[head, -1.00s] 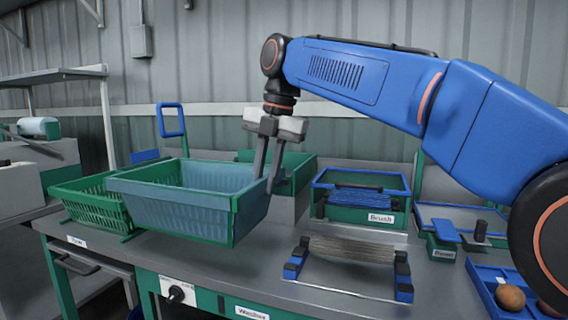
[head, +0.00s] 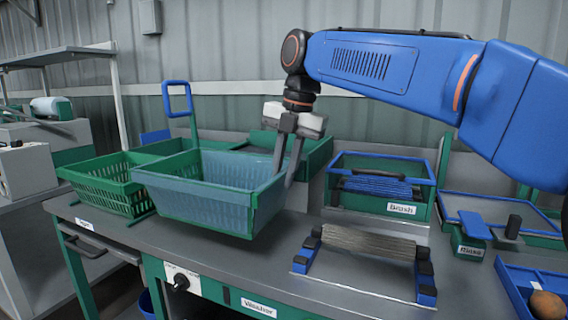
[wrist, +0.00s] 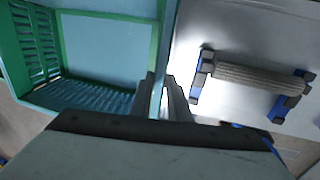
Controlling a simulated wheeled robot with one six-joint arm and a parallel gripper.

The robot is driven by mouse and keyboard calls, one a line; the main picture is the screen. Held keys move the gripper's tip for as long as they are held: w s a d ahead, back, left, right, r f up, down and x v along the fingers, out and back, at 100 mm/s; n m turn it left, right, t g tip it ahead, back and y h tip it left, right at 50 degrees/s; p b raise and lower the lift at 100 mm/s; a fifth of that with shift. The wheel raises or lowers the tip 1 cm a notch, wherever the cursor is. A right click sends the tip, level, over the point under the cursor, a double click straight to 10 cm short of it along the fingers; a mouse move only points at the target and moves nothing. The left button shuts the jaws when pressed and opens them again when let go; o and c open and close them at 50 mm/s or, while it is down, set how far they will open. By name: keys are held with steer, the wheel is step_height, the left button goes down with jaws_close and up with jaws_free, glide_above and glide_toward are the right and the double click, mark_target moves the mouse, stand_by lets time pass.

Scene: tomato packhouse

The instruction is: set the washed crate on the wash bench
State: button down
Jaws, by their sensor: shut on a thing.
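The washed crate (head: 190,198), pale blue mesh with a green rim and end, is at the left part of the grey wash bench (head: 300,290). My gripper (head: 287,175) is shut on the crate's right-hand wall, one finger on each side. The wrist view shows the fingers (wrist: 162,105) around the rim of the crate (wrist: 105,45), which looks empty inside. The crate looks roughly level. I cannot tell whether its base touches the bench top or hangs slightly above it.
A green slatted crate (head: 100,192) stands close on the left. A roller on blue stands (head: 368,242) lies to the right. The brush box (head: 380,207) and the rinse tray (head: 490,218) are farther right. A bare strip of bench lies in front of the crate.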

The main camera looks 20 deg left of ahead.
steer(key=shift+d+x, duration=0.2)
steer(key=shift+x, duration=0.7)
steer(key=shift+d+x, duration=0.2)
steer(key=shift+x, duration=0.7)
steer(key=shift+f, duration=0.7)
stand_by(0.4)
steer(key=c, duration=1.6)
jaws_free()
steer(key=c, duration=0.3)
steer(key=shift+a+v, duration=0.25)
steer(key=shift+v, duration=0.9)
steer(key=shift+a+v, duration=0.2)
steer(key=shift+v, duration=0.9)
steer(key=shift+a+v, duration=0.25)
steer(key=shift+v, duration=0.9)
steer(key=shift+w+r, duration=0.15)
